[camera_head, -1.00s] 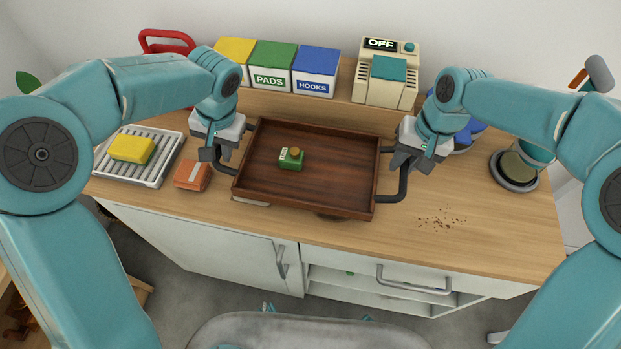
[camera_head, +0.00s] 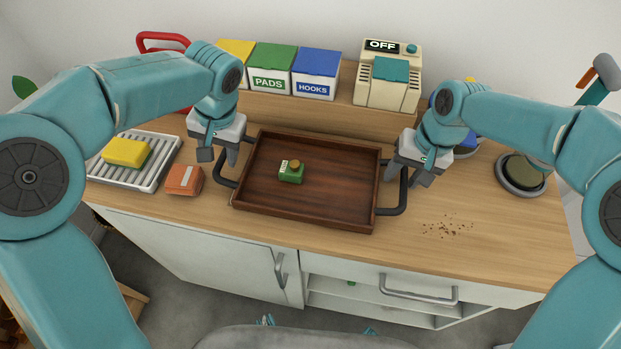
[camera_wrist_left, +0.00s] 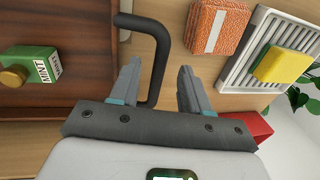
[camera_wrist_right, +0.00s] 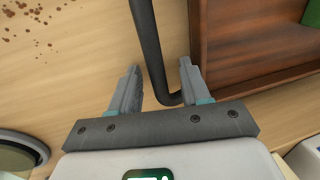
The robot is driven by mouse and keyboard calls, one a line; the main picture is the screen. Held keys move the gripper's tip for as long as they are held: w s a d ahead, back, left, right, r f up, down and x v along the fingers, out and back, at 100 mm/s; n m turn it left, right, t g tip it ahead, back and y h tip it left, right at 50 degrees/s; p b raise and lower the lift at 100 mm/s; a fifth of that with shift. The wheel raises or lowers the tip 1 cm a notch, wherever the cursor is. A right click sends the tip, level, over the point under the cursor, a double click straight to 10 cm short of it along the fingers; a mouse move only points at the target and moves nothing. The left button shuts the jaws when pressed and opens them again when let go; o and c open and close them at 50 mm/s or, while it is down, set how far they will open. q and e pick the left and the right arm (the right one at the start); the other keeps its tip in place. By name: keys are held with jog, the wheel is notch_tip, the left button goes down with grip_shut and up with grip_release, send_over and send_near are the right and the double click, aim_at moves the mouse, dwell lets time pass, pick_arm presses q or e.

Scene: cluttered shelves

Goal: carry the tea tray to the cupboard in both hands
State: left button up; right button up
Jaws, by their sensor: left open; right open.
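A dark wooden tray (camera_head: 335,205) with a black handle at each end lies on the wooden counter. A green tin (camera_head: 291,174) stands in it; its label reads MINT in the left wrist view (camera_wrist_left: 30,66). My left gripper (camera_head: 222,158) is open at the left handle (camera_wrist_left: 162,55), which passes between its fingers in the left wrist view. My right gripper (camera_head: 418,177) is open at the right handle (camera_wrist_right: 150,45), which likewise lies between its fingers. The white cupboard front (camera_head: 200,250) is below the counter, its door closed.
A drying rack (camera_head: 150,172) with a yellow sponge and an orange block (camera_head: 184,180) stand left. Boxes (camera_head: 315,73) and a beige machine (camera_head: 387,75) line the raised back ledge.

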jog(key=shift+r, duration=0.15)
pick_arm(q)
notch_tip(320, 180, up, 8)
jog(key=d, duration=0.1)
jog(key=shift+s+d+r, duration=0.15)
jog(key=shift+d+r, duration=0.1)
jog(key=shift+d, duration=0.1)
pick_arm(e)
notch_tip(320, 180, up, 12)
jog(key=d, duration=0.2)
jog(key=shift+s+d+f, duration=0.15)
jog(key=shift+d+f, duration=0.05)
pick_arm(q)
jog(key=shift+s, duration=0.1)
pick_arm(e)
jog(key=shift+s, duration=0.1)
